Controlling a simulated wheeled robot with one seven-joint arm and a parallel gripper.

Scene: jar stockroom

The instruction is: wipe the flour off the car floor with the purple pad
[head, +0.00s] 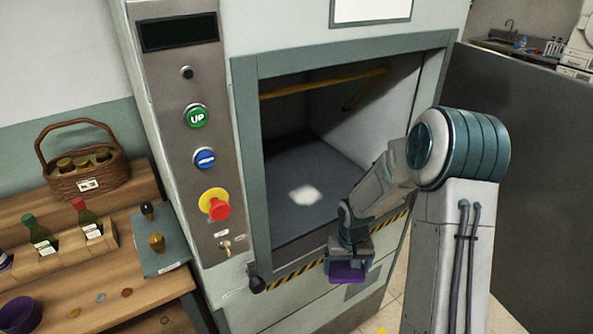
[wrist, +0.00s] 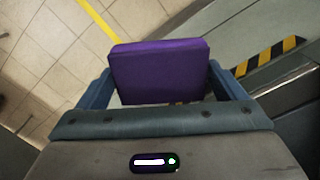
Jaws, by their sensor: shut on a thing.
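The purple pad (head: 346,272) is held in my gripper (head: 348,258), low in front of the lift car's opening. In the wrist view the purple pad (wrist: 160,70) sits between the two blue fingers of my gripper (wrist: 162,82), which are shut on it. The white flour patch (head: 305,194) lies on the dark car floor (head: 290,165), toward the front middle. The pad is outside the car, apart from the flour, near the striped sill. The flour is not in the wrist view.
The black-and-yellow sill (head: 300,271) edges the opening. A yellow bar (head: 325,83) crosses high inside the car. A control panel (head: 185,130) with buttons stands left of it. A wooden bench (head: 100,270) with bottles and a basket (head: 85,170) is at left. A grey door panel (head: 520,180) stands right.

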